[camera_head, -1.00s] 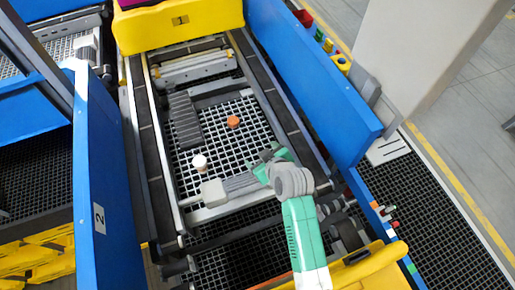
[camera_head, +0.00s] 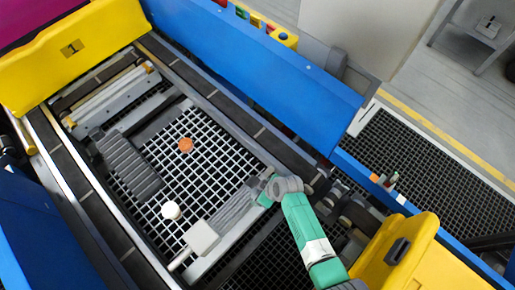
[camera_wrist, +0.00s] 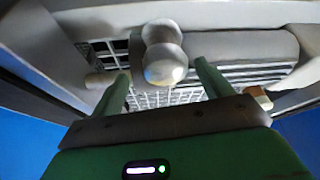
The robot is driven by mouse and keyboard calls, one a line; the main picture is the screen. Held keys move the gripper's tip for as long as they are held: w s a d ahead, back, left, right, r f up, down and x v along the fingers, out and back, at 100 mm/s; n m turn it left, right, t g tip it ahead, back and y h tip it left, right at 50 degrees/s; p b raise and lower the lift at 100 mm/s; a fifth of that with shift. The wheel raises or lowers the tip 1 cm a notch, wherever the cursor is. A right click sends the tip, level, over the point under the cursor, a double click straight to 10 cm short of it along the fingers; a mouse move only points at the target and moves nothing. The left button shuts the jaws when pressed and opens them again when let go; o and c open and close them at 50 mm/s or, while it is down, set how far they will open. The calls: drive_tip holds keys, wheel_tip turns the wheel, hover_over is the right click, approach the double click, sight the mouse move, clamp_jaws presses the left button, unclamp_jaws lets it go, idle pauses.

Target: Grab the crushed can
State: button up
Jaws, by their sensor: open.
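A small round orange-brown piece (camera_head: 185,145) lies on the white grid of the tray (camera_head: 225,243), towards the far end. A small white round piece (camera_head: 171,210) stands nearer on the same grid. I cannot tell for sure which one is the crushed can. My gripper (camera_head: 263,194) is at the near right end of the tray, apart from both pieces; my arm partly hides it. In the wrist view my gripper (camera_wrist: 163,70) is open, with green fingers spread. A pale rounded knob-like shape (camera_wrist: 165,55) shows between the fingers; contact is unclear.
A ribbed grey bar (camera_head: 130,167) lies along the tray's left side. Blue side walls (camera_head: 270,65) and yellow end panels (camera_head: 75,55) enclose the conveyor. The grid's middle is clear.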

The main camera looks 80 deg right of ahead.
sight(258, 192)
drive_tip(key=b+x, duration=0.4)
drive_tip(key=x, duration=0.1)
drive_tip(key=shift+a, duration=0.35)
drive_tip(key=shift+w+d+f+b, duration=0.1)
drive_tip(key=shift+w+b, duration=0.1)
drive_tip(key=shift+b, duration=0.1)
drive_tip(key=shift+r, duration=0.25)
drive_tip(key=c, duration=1)
drive_tip(key=shift+c, duration=0.2)
drive_tip(key=shift+r+p, duration=0.5)
drive_tip(key=shift+p, duration=0.25)
wheel_tip(258, 192, up, 3)
drive_tip(key=p, duration=0.3)
drive_tip(key=shift+s+r, duration=0.1)
drive_tip(key=shift+r, duration=0.15)
drive_tip(key=s+a+p, duration=0.5)
drive_tip(key=s+a, duration=0.4)
drive_tip(key=s, duration=0.3)
drive_tip(key=shift+s+a+r+p, duration=0.2)
drive_tip(key=shift+s+r+p, duration=0.05)
drive_tip(key=shift+s+p, duration=0.15)
